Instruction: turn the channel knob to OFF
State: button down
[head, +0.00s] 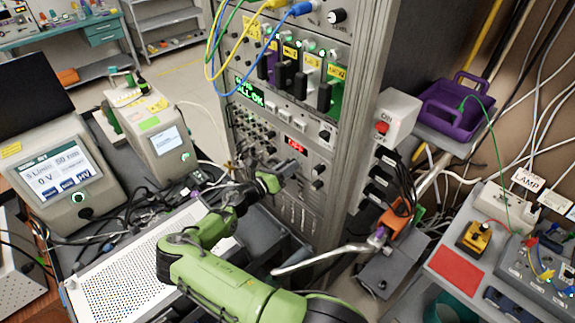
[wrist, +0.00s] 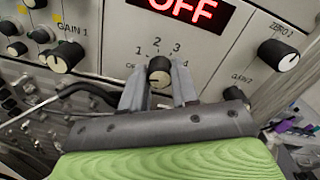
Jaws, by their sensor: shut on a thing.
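The channel knob (wrist: 159,71) is a small black knob with a light face on a grey panel, with marks OF, 1, 2 and 3 around it. Part of the OFF mark is cut off or hard to read. My gripper (wrist: 159,86) has its two grey fingers on either side of the knob and is shut on it. The red display (wrist: 183,8) above the knob reads OFF. I cannot tell exactly which mark the knob's pointer faces. In the head view my gripper (head: 283,172) is at the rack front and hides the knob.
A dark cable (wrist: 90,90) runs close to the left finger.

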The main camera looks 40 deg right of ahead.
jog(key=shift+f+n, duration=0.15)
jog(key=shift+n, duration=0.35)
jog(key=c, duration=0.8)
grip_release()
jog(key=shift+c, duration=0.2)
jog(key=a+b, duration=0.2)
jog(key=a, duration=1.3)
jog(key=shift+s+a, duration=0.3)
jog(key=shift+a, duration=0.1)
